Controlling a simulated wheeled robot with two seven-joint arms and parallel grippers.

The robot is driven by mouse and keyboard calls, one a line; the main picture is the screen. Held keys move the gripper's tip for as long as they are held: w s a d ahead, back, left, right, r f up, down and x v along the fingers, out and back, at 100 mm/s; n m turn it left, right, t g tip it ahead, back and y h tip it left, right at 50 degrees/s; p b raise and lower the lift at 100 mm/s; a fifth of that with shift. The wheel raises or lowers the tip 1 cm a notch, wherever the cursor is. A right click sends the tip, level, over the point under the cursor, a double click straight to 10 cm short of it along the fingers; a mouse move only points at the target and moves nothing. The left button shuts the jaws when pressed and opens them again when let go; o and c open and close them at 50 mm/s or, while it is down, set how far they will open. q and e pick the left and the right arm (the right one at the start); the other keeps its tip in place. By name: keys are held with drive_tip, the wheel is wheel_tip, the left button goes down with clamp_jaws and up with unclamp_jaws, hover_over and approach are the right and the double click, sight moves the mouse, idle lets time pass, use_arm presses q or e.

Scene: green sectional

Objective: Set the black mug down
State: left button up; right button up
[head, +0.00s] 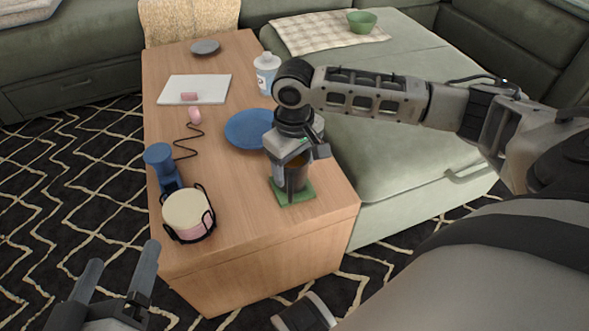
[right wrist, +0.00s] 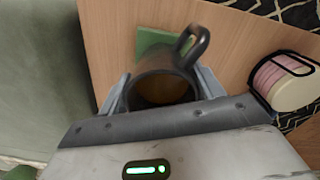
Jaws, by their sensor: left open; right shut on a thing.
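The black mug (head: 298,180) is between the fingers of my right gripper (head: 291,168), over the green square coaster (head: 304,196) near the table's front right. In the right wrist view the mug (right wrist: 163,82) shows its open top with brown inside, its handle pointing up and right. The fingers of my right gripper (right wrist: 162,90) are on both sides of it. The green coaster (right wrist: 150,42) shows behind it. I cannot tell whether the mug's base touches the coaster. My left gripper (head: 121,265) is open and empty, low at the left, off the table's front edge.
On the wooden table (head: 245,225), a blue plate (head: 248,128) lies behind the mug. A cream and pink cylinder in a black wire holder (head: 188,215) and a blue object (head: 161,165) stand left. A white bottle (head: 266,74) is farther back. The green sofa (head: 400,150) borders the right side.

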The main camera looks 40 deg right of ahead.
drive_tip(key=shift+f, duration=0.25)
drive_tip(key=o, duration=1.3)
drive_tip(key=shift+f, duration=0.15)
